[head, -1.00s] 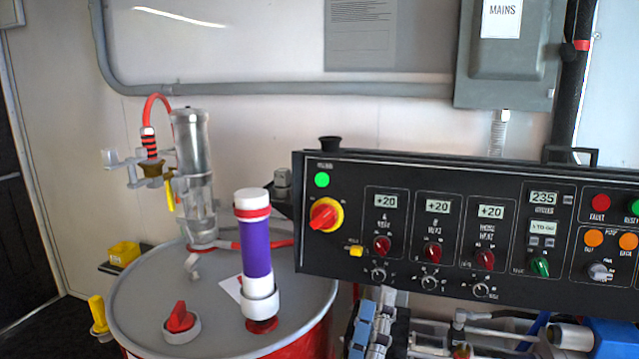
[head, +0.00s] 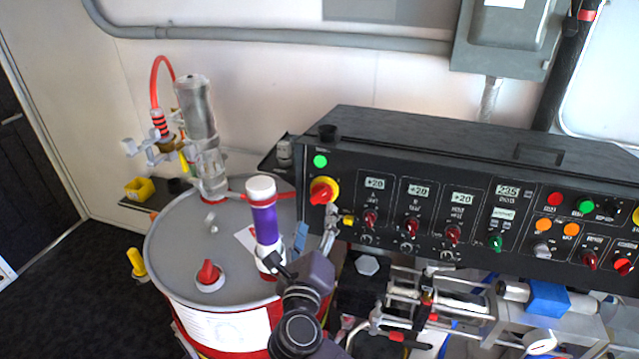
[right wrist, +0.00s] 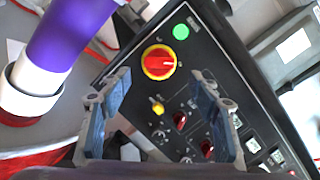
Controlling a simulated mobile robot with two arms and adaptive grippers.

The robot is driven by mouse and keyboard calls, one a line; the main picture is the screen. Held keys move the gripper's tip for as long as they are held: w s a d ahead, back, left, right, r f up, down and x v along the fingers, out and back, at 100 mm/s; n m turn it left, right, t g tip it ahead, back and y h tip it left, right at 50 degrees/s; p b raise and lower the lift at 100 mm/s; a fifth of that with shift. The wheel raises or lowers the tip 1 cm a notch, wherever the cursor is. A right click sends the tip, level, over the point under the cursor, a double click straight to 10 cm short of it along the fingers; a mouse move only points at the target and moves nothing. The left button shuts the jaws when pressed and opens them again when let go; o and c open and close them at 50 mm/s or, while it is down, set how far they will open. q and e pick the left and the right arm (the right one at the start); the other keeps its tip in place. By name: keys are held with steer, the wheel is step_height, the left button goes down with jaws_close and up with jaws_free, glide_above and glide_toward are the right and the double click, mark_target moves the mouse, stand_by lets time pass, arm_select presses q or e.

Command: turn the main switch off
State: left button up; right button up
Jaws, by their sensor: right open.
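The main switch (head: 323,190) is a red rotary knob on a yellow disc at the left end of the black control panel (head: 400,160). Its red handle lies on a slant, lower left to upper right, in the head view. My right gripper (head: 316,230) is open and empty, just below and in front of the switch. In the right wrist view, the switch (right wrist: 158,62) shows ahead, between and slightly beyond the two blue-padded fingertips (right wrist: 161,80). The fingers appear apart from the knob. A green lamp (head: 320,161) glows above it. My left gripper is not in view.
A purple and white cylinder (head: 265,222) stands upright on the grey drum lid (head: 180,245), close left of my right gripper. A yellow knob (head: 348,221) sits just below the switch. Pipes and fittings (head: 450,295) fill the space under the panel.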

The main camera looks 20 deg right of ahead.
mark_target(320, 198)
steer(key=p+x, duration=0.2)
steer(key=x, duration=0.4)
steer(key=shift+w+r, duration=0.1)
steer(key=shift+w, duration=0.05)
steer(key=shift+p+x, duration=0.45)
steer(key=shift+x, duration=0.4)
steer(key=c, duration=1.2)
